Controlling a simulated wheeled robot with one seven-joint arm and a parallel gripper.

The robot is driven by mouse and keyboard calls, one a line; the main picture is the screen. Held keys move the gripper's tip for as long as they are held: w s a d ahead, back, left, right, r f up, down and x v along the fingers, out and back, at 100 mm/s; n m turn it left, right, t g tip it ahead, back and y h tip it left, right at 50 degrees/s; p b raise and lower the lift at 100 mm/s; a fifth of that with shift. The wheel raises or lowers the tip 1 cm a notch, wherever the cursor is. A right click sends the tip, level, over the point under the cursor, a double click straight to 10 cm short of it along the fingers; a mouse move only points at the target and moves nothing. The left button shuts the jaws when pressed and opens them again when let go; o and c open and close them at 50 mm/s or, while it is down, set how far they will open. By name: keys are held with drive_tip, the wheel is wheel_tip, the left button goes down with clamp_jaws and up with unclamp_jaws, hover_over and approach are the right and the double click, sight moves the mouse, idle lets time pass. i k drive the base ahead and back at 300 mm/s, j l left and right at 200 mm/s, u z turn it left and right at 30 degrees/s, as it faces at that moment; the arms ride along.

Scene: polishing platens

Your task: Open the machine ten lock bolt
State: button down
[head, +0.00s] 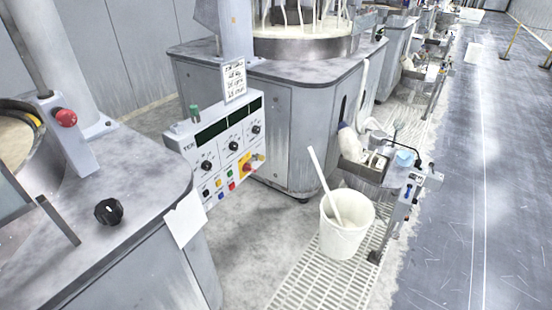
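A grey control panel (228,145) with dark displays, knobs and coloured buttons stands at mid-left. Small lettering at its left edge may read "TEN", but I cannot be sure. Behind it is a grey polishing machine (300,115) with a round platen housing (305,45) on top. Another machine (130,215) fills the near left, with a black knob (109,211) on its top and a red button (66,118) on a post. I cannot make out any lock bolt clearly. My gripper is not in view.
A white bucket (347,228) with a stick in it stands on a pale floor grating (318,277). A metal tray (363,165) and a narrow stand (408,200) are to its right. More machines recede behind. The aisle (475,200) at right is clear.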

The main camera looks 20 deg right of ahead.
sight(261, 158)
drive_tip(key=i+l+u, duration=0.1)
drive_tip(key=i+l, duration=0.95)
drive_tip(key=i+l+u, duration=0.15)
drive_tip(key=i+l, duration=0.9)
